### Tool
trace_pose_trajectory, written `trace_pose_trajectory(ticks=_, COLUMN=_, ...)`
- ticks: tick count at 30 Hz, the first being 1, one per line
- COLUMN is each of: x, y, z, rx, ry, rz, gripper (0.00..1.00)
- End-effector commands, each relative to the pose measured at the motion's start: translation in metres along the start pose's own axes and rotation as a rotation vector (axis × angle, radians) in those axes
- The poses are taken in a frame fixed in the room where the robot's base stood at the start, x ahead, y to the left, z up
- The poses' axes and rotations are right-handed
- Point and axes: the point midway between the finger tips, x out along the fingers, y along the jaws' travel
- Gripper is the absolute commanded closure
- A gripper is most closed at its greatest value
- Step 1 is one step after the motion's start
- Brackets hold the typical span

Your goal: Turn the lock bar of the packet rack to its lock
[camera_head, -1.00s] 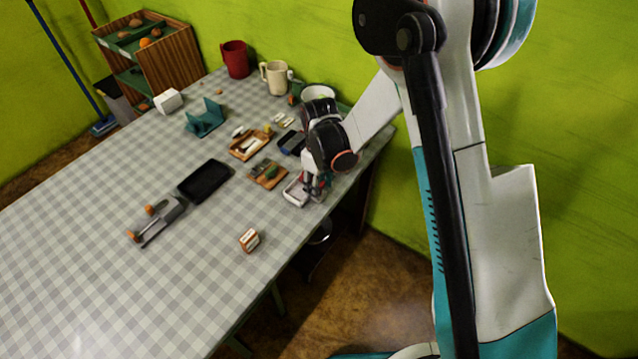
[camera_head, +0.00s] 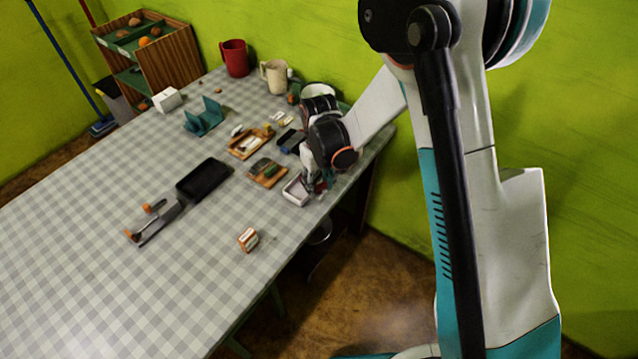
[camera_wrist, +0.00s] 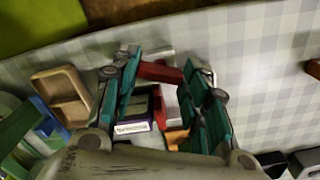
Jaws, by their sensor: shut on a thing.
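The packet rack (camera_head: 295,191) is a small pale tray-like holder near the table's right edge, partly hidden by my gripper (camera_head: 318,184). In the wrist view, a red bar (camera_wrist: 158,71), which looks like the lock bar, lies across between my teal fingers (camera_wrist: 166,72). My gripper is shut on this bar, with its fingers held apart by it. Below the bar, a packet with a purple and white edge (camera_wrist: 132,128) shows between the fingers. The far end of the bar and the lock are too small or hidden to make out.
Wooden trays (camera_head: 267,172) with small items and a dark blue box (camera_head: 291,141) stand close to the rack. A black tray (camera_head: 204,179), a grey sliding holder (camera_head: 158,222) and an orange-white box (camera_head: 248,239) lie farther off. The front left tabletop is clear.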

Motion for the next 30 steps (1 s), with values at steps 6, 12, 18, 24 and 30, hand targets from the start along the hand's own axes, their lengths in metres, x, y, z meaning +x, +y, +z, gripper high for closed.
trace_pose_trajectory(ticks=6, x=0.0007, y=0.0001, z=-0.0004, rx=0.163, ry=0.001, rz=0.000, gripper=0.82)
trace_pose_trajectory(ticks=12, x=0.0004, y=0.0001, z=-0.0005, rx=0.274, ry=0.001, rz=0.000, gripper=0.82)
trace_pose_trajectory(ticks=18, x=0.0001, y=0.0001, z=-0.0005, rx=0.336, ry=0.001, rz=0.000, gripper=0.82)
trace_pose_trajectory(ticks=24, x=-0.0001, y=0.0001, z=-0.0005, rx=0.358, ry=0.001, rz=0.000, gripper=0.82)
trace_pose_trajectory(ticks=30, x=-0.0002, y=0.0001, z=-0.0005, rx=0.359, ry=0.001, rz=0.000, gripper=0.82)
